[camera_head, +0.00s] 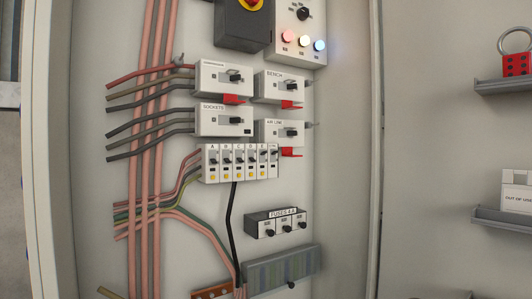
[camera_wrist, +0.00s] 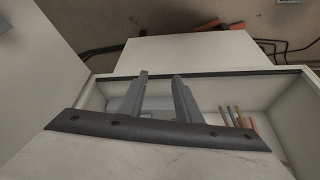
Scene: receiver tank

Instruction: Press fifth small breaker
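A row of small breakers (camera_head: 239,163) sits mid-panel in the head view, with letters above dark toggles and yellow round spots below. The fifth small breaker (camera_head: 263,161), counted from the left, lies near the right end of the row. Its toggle is too small for me to tell its position surely. My gripper (camera_wrist: 160,75) shows only in the wrist view, with its two grey fingers apart and nothing between them. The breaker row cannot be made out in the wrist view, and my gripper does not appear in the head view.
Larger breakers, including SOCKETS (camera_head: 223,121) and BENCH (camera_head: 281,87), sit above the row, some with red tags below. A fuse block (camera_head: 278,224) is below right. Cables (camera_head: 160,200) run at left. Shelves (camera_head: 502,217) hang at right. A white box-like edge (camera_wrist: 200,50) lies beyond my fingers.

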